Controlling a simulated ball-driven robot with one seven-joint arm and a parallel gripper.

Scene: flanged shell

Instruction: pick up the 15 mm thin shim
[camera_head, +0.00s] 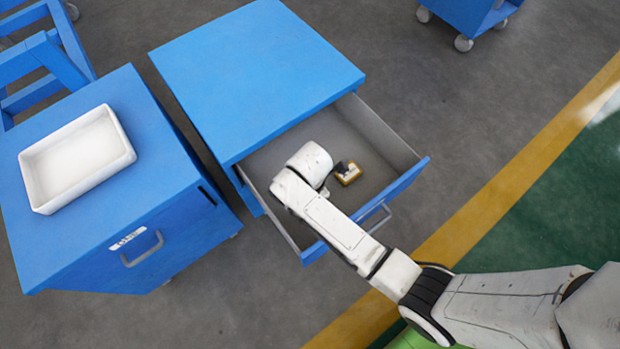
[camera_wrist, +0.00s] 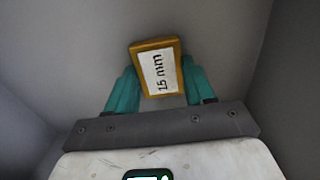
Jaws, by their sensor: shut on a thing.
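The 15 mm thin shim (camera_wrist: 157,72) is a small yellow-edged block with a white label reading "15 mm". In the wrist view it sits between the two teal fingers of my gripper (camera_wrist: 155,86), which are shut on it. In the head view the shim (camera_head: 348,175) shows beside my wrist, inside the open drawer (camera_head: 405,182). My gripper's fingers are mostly hidden there by my arm. I cannot tell whether the shim touches the drawer floor.
The drawer's grey walls stand close around my gripper, and the blue cabinet top (camera_head: 255,70) overhangs its back. A second blue cabinet (camera_head: 160,150) at the left carries an empty white tray (camera_head: 118,165). A blue cart (camera_head: 470,12) stands at the top right.

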